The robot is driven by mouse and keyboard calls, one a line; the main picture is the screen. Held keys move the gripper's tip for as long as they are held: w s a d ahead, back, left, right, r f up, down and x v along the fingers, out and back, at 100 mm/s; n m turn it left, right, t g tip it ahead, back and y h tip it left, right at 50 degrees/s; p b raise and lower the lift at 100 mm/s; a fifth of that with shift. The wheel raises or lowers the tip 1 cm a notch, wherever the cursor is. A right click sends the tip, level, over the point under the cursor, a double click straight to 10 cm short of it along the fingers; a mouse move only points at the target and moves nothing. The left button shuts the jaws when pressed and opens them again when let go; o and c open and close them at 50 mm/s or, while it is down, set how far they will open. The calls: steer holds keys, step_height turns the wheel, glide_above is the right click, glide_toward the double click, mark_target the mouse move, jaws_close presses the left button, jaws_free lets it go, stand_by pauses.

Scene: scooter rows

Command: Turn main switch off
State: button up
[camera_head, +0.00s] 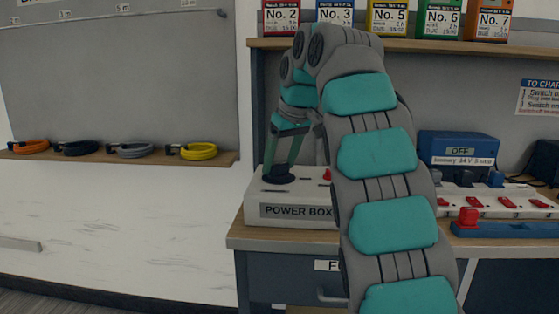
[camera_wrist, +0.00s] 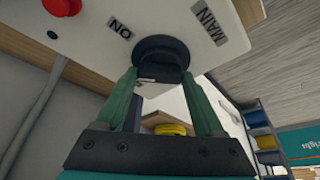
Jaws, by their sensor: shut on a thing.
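The power box (camera_head: 295,211) is a light box with a dark "POWER BOX" label, standing on the wooden bench top. Its black round main switch knob (camera_head: 277,177) is on the left of its top. My gripper (camera_head: 281,166) reaches down onto this knob with its green fingers. In the wrist view the knob (camera_wrist: 161,55) sits between the two fingertips, and my gripper (camera_wrist: 160,78) is shut on it. "MAIN" and "ON" labels show beside the knob. Another small label beyond the knob is mostly hidden. The knob's pointing direction is unclear.
A red button (camera_wrist: 62,6) is on the same panel. Coiled cables, including a yellow one (camera_head: 198,151), lie on the left ledge. My arm hides part of the box.

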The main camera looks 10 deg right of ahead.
steer(key=shift+d+n+g+y+p, duration=0.1)
steer(key=shift+n+g+y+p, duration=0.4)
steer(key=shift+n+p, duration=0.9)
steer(key=shift+n+b, duration=0.4)
steer(key=shift+n, duration=0.2)
steer(key=o, duration=1.4)
